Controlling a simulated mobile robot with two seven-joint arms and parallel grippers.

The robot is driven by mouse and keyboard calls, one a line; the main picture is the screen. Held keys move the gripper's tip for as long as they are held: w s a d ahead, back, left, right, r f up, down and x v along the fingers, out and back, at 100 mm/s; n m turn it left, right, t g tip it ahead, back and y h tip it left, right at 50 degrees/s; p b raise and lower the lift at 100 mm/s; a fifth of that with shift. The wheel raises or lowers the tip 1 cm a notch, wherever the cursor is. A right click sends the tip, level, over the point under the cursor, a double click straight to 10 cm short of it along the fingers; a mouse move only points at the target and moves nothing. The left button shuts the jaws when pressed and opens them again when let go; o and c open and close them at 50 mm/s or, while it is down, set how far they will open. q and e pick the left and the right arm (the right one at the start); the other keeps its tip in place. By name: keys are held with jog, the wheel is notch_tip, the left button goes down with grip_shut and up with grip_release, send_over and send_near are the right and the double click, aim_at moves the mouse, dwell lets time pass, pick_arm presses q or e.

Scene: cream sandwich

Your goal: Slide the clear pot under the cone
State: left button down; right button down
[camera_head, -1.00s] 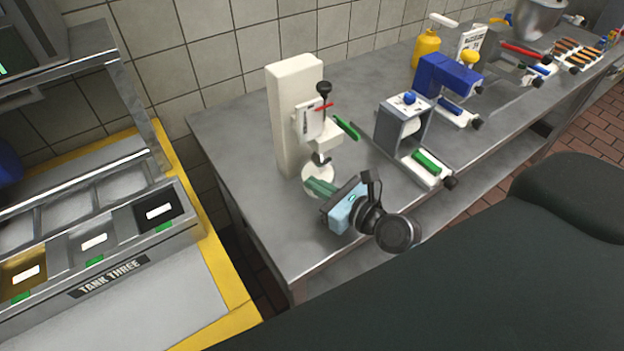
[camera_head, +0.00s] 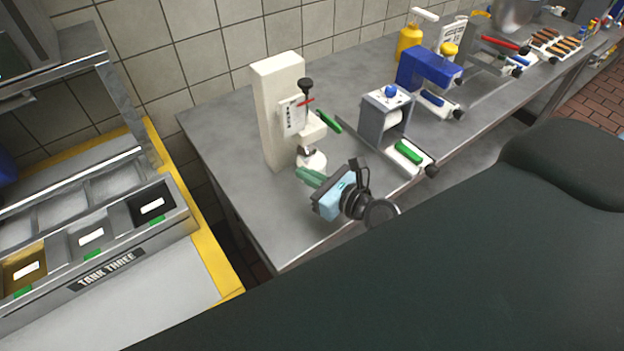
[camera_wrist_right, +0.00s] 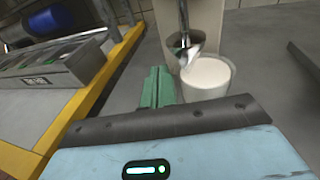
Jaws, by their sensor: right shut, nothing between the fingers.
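The clear pot, with white contents, stands upright on the steel counter below the white dispenser's metal cone; I see the pot (camera_head: 315,163) and cone (camera_head: 304,151) in the head view. In the wrist view the pot (camera_wrist_right: 207,80) is just right of my fingers, and the cone (camera_wrist_right: 187,50) overlaps its left far rim. I cannot tell whether they touch. My right gripper (camera_head: 299,172) has green fingers, shut and empty, on the pot's near left side. The fingers (camera_wrist_right: 157,85) also show in the wrist view; contact with the pot is unclear. My left gripper is not in view.
A grey device with a green handle (camera_head: 407,152) is to the right. The counter (camera_head: 235,185) is bare at left. A tank unit (camera_head: 105,265) is further left.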

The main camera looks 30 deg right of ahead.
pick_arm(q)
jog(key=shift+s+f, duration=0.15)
pick_arm(e)
jog(key=shift+f, duration=0.15)
